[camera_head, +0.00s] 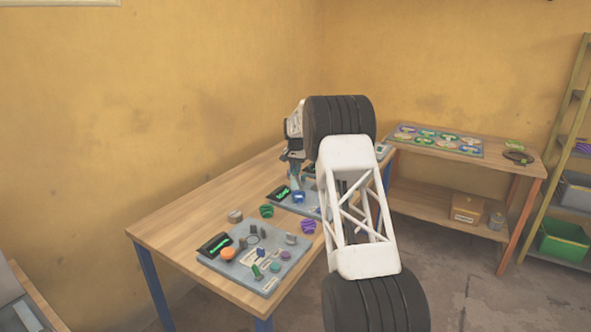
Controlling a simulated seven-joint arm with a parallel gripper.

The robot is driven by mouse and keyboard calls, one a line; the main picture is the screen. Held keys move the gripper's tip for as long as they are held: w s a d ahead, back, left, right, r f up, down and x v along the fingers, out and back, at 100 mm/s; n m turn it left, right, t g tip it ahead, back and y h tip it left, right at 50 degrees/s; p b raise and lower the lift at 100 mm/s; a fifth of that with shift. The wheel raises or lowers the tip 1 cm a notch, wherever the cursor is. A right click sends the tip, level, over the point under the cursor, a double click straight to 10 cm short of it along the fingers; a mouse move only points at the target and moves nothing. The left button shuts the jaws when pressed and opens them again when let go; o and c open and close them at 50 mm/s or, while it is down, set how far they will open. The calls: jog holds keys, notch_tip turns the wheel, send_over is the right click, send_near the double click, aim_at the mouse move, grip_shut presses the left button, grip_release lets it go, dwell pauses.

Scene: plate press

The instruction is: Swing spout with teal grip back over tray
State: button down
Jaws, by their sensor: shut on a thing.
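My gripper (294,168) points down over the far grey panel (278,197) on the wooden table. It is small in view, and its fingertips are shut on a narrow bluish-teal piece (296,182), which looks like the spout's teal grip. The rest of the spout cannot be made out. A blue ring-like cup (298,197) sits just below the gripper; I cannot tell if they touch. My white arm hides the right part of this panel, and the tray cannot be told apart there.
A nearer grey panel (236,266) carries knobs, a green lever (257,272) and a black display (214,245). The table's left end (165,227) is clear. A second table (500,174) stands behind.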

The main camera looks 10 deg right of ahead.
jog(key=n, duration=1.1)
jog(key=shift+n, duration=0.3)
jog(key=n, duration=0.3)
jog(key=shift+r+n, duration=0.1)
jog(key=shift+n, duration=0.2)
jog(key=c, duration=1.1)
grip_release()
jog(key=shift+r, duration=3.9)
